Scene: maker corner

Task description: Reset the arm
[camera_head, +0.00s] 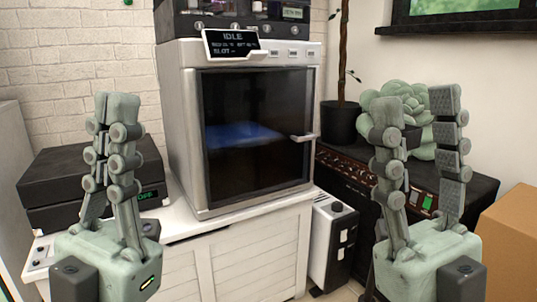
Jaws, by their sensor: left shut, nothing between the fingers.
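My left gripper (115,108) is raised at the left of the head view, fingers pointing up. Its fingers are together with nothing between them. My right gripper (419,100) is raised at the right, fingers pointing up and spread apart.
A silver printer-like machine (188,140) with a dark glass door and an "IDLE" sign (232,45) stands on a white cabinet (240,258). A black box (50,170) is at left.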

